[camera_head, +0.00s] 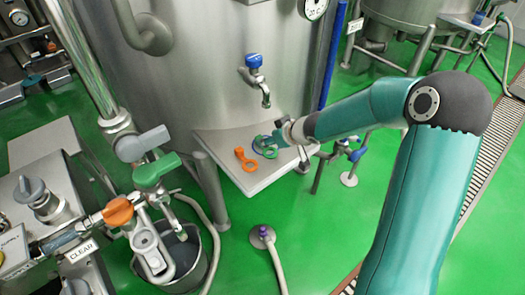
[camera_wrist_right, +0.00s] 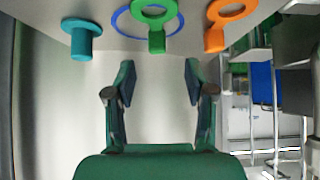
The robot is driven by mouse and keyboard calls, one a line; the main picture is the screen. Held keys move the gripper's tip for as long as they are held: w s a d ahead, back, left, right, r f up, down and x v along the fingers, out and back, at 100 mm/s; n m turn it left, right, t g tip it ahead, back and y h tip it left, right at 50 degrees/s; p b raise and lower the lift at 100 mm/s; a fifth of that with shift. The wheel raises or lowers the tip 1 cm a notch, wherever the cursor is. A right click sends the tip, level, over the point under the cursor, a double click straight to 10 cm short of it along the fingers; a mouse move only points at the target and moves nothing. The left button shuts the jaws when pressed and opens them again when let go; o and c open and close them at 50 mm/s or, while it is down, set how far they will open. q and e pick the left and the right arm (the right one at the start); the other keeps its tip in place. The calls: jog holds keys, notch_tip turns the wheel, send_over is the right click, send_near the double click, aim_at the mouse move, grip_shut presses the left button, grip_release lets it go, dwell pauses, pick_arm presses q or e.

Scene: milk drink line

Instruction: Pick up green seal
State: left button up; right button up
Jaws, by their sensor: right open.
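The green seal (camera_wrist_right: 157,38), a ring with a short tab, lies on the metal shelf (camera_head: 252,184) in front of the tank. In the wrist view its tab points toward my right gripper (camera_wrist_right: 160,72). A blue ring (camera_wrist_right: 120,22) lies around or under it; I cannot tell which. My right gripper is open and empty, with its two fingers short of the tab and apart from it. In the head view the gripper (camera_head: 276,139) is at the right part of the shelf and partly hides the green seal (camera_head: 258,143). My left gripper is out of view.
An orange seal (camera_wrist_right: 215,40) lies right of the green one, and a teal plug (camera_wrist_right: 82,42) left of it, in the wrist view. A blue-handled tap (camera_head: 256,75) hangs above the shelf. A bucket (camera_head: 183,262) and valves stand at left.

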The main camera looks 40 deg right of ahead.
aim_at(260, 136)
jog(key=b+x, duration=0.2)
jog(key=x, duration=0.4)
jog(key=shift+d+f, duration=0.2)
jog(key=shift+f, duration=0.15)
jog(key=shift+r, duration=0.1)
jog(key=shift+c, duration=0.3)
jog(key=c, duration=0.8)
